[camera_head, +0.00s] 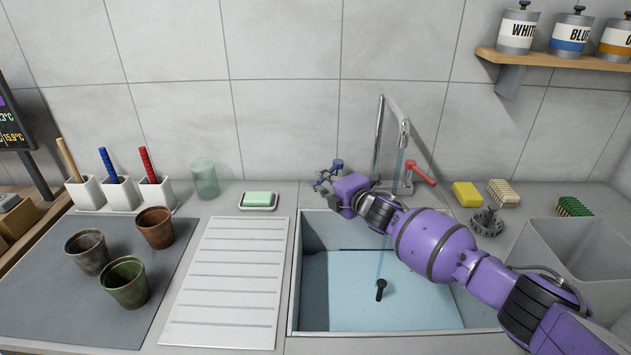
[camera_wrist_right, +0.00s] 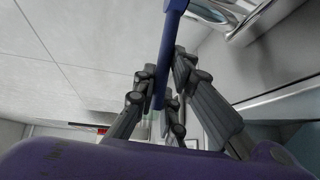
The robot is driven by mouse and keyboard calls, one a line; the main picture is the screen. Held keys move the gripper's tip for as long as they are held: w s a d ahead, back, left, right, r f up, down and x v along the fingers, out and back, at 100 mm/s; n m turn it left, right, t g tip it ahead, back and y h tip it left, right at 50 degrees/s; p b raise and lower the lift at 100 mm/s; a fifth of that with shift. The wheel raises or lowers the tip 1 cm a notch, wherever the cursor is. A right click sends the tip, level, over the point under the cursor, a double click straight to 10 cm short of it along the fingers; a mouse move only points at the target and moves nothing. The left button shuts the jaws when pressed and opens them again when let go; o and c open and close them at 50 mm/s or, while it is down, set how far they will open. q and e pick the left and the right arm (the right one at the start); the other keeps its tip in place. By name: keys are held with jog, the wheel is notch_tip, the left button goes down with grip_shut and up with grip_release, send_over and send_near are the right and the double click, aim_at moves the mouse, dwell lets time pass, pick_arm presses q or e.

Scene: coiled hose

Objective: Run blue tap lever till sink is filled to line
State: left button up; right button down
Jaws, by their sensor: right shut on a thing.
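The blue tap lever (camera_head: 337,164) is at the left of the tap, behind the sink. My right gripper (camera_head: 325,181) is shut on it. In the right wrist view the lever (camera_wrist_right: 166,58) runs between the fingers (camera_wrist_right: 158,95). The metal tap (camera_head: 378,135) has a thin stream of water (camera_head: 383,245) falling from its spout. The sink (camera_head: 297,300) holds pale blue water (camera_head: 340,290). The red tap lever (camera_head: 421,173) is on the right side. My left gripper is not in view.
A small dark object (camera_head: 381,288) shows in the sink. A green soap (camera_head: 257,198) in a dish and a ribbed draining board (camera_head: 225,280) lie to the left. A yellow sponge (camera_head: 467,194) and brushes lie to the right. My right arm crosses over the sink.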

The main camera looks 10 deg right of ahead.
jog(key=shift+s+d+n+g+y+b, duration=0.25)
jog(key=shift+d+n+g+y, duration=0.15)
jog(key=shift+n+y, duration=0.2)
jog(key=shift+s+d+n+g+y+b, duration=0.25)
jog(key=shift+n+g+y, duration=0.2)
jog(key=shift+y, duration=0.25)
jog(key=c, duration=1.8)
grip_release()
jog(key=v, duration=1.2)
